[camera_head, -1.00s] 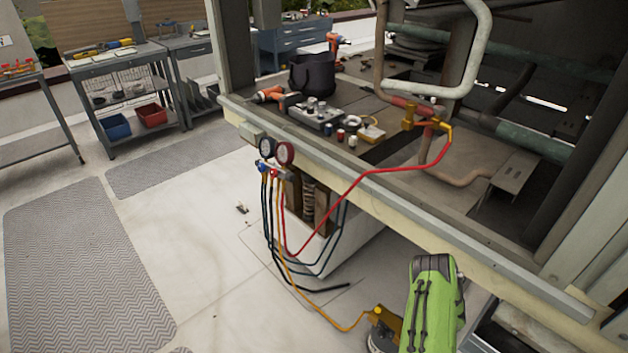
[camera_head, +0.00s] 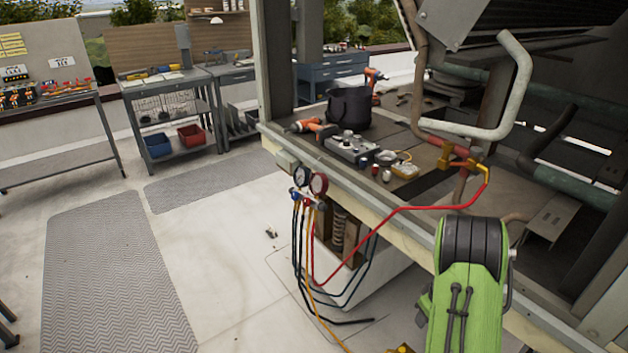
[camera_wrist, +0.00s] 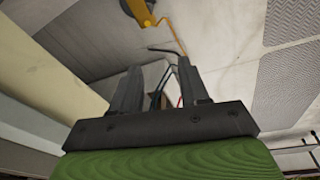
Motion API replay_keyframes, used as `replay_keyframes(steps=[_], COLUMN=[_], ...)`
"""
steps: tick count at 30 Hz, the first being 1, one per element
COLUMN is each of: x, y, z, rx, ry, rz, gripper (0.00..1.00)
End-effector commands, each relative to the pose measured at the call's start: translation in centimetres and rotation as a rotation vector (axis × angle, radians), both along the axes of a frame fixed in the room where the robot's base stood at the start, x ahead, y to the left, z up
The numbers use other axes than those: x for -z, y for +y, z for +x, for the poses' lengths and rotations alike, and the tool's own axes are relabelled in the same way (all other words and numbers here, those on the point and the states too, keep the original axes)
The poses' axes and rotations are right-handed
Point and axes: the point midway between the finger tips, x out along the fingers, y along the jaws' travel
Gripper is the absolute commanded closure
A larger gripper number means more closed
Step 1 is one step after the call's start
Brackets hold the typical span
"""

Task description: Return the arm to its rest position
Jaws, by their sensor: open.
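My green arm (camera_head: 465,290) shows at the lower right of the head view, in front of the cooler's front edge. My gripper (camera_wrist: 157,82) fills the middle of the wrist view. Its two dark fingers stand apart, open, with nothing held between them. Beyond the fingers are the pale floor, dark hoses and a bit of red hose, at a distance. The gripper's fingers are not visible in the head view.
The cooler frame's ledge (camera_head: 400,223) runs close beside my arm. A gauge manifold (camera_head: 308,192) hangs there with red, yellow and dark hoses. A black bucket (camera_head: 349,107) and tools stand on the deck. Floor mats (camera_head: 118,275) and open floor lie left.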

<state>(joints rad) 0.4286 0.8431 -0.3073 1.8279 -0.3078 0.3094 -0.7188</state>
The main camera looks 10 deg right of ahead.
Motion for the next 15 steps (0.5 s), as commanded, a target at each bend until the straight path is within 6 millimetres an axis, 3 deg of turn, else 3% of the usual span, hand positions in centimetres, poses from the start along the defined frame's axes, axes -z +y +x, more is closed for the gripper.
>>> replay_keyframes(steps=[1,6,8,12,15], x=[-4.9,-16.9,-20.5,-27.2,-30.4], y=[2.1,9.4,12.0,17.4,20.4], z=[0.8,-0.4,-1.9,-7.0,-11.6], rx=[0.014,0.07,0.084,0.113,0.134], ry=[-0.04,-0.122,-0.148,-0.204,-0.245], rz=[0.003,0.042,0.054,0.08,0.094], gripper=[0.55,0.55,0.55,0.55,0.55])
